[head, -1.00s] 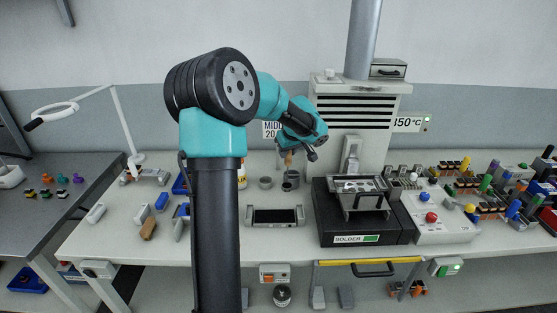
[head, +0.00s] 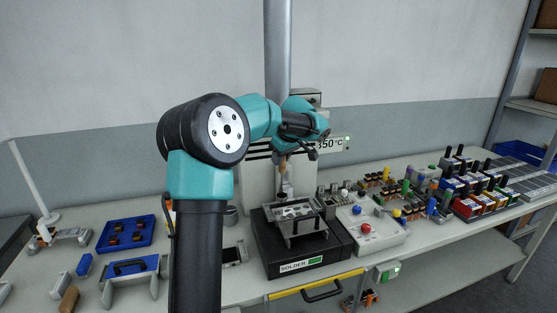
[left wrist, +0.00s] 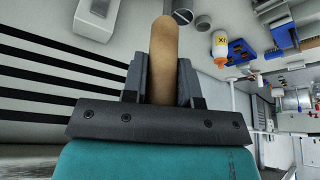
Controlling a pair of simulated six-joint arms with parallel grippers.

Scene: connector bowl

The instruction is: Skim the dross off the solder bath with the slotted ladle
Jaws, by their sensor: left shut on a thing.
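My left gripper (head: 286,152) is shut on the tan wooden handle (head: 282,167) of the ladle. In the left wrist view the rounded handle (left wrist: 164,55) stands between the two dark fingers of the gripper (left wrist: 162,82). The ladle hangs down from the gripper at the back left of the solder bath; its slotted bowl cannot be made out clearly. The solder bath (head: 270,252) is a black box with a SOLDER label and a metal frame on top. My right gripper is not in view.
A grey extractor housing (head: 257,190) with a duct stands close behind the bath. A control box (head: 375,240) with red and blue buttons is right of it. Several connectors and racks fill the right of the bench. A blue tray (head: 126,234) lies at left.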

